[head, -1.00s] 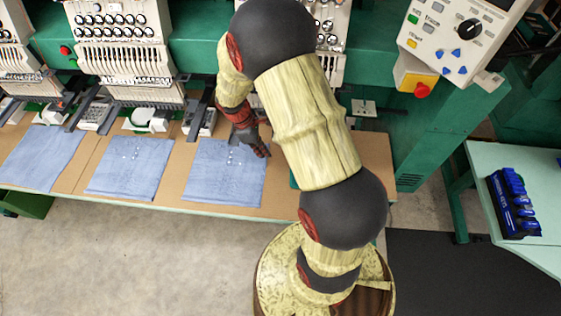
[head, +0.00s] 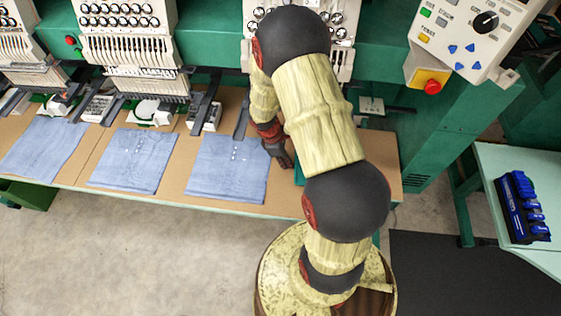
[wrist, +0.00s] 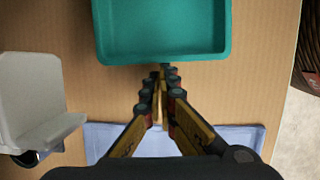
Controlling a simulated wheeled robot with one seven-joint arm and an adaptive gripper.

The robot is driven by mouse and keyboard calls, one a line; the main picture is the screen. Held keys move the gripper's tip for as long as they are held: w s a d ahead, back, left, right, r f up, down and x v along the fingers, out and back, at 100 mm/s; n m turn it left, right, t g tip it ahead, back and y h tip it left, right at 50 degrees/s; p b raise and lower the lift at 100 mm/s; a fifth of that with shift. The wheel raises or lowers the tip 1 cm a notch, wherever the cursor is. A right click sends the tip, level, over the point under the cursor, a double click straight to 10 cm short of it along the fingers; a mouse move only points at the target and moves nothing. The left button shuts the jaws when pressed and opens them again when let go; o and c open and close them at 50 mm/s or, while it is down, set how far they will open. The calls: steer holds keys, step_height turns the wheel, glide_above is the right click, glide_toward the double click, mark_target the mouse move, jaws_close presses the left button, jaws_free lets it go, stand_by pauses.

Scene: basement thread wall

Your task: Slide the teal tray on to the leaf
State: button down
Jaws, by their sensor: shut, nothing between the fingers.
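The teal tray (wrist: 160,34) lies empty on the brown table top (wrist: 50,25), at the top of the wrist view. In the head view only a sliver of the tray (head: 298,173) shows; my arm hides the rest. My gripper (wrist: 161,73) is shut and empty, its fingertips close to the tray's near rim. I cannot tell if they touch it. In the head view my gripper (head: 286,163) is low over the table, just left of the tray, at the right edge of a blue cloth. I cannot tell which surface is the leaf.
Blue cloths (head: 228,168) lie along the table under the embroidery machines (head: 130,50). A light grey bracket (wrist: 35,105) stands left of my gripper. A pale green table (head: 525,165) at right holds a blue rack (head: 522,207). The table's right edge is near the tray.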

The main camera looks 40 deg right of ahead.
stand_by(0.3)
steer(key=s+d+p, duration=0.1)
steer(key=s+d, duration=0.9)
steer(key=shift+s, duration=0.2)
steer(key=shift+w, duration=0.1)
